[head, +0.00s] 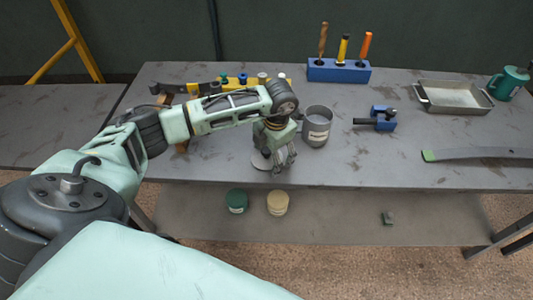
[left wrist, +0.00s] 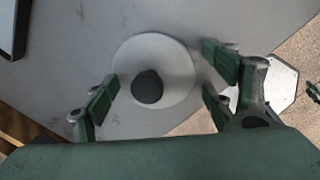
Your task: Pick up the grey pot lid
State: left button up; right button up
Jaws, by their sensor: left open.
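The grey pot lid (left wrist: 178,60) is a pale grey disc with a dark round knob (left wrist: 147,87) in the left wrist view. It lies on the grey table. In the head view a part of the lid (head: 261,161) shows beneath my left gripper (head: 276,165), which hides the rest. My left gripper is open above the lid, near the table's front edge. In the left wrist view its fingers (left wrist: 158,92) stand apart on either side of the knob, with nothing held. My right gripper is not in view.
A grey pot (head: 318,128) stands just right of my left gripper. A blue clamp-like tool (head: 382,119), a blue holder with upright tools (head: 339,73), a metal tray (head: 452,98) and a green mug (head: 508,84) are farther right. Green and cream jars (head: 237,201) stand on the lower shelf.

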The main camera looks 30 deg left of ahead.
pick_arm(q)
jog(key=shift+c, duration=0.6)
jog(key=c, duration=1.2)
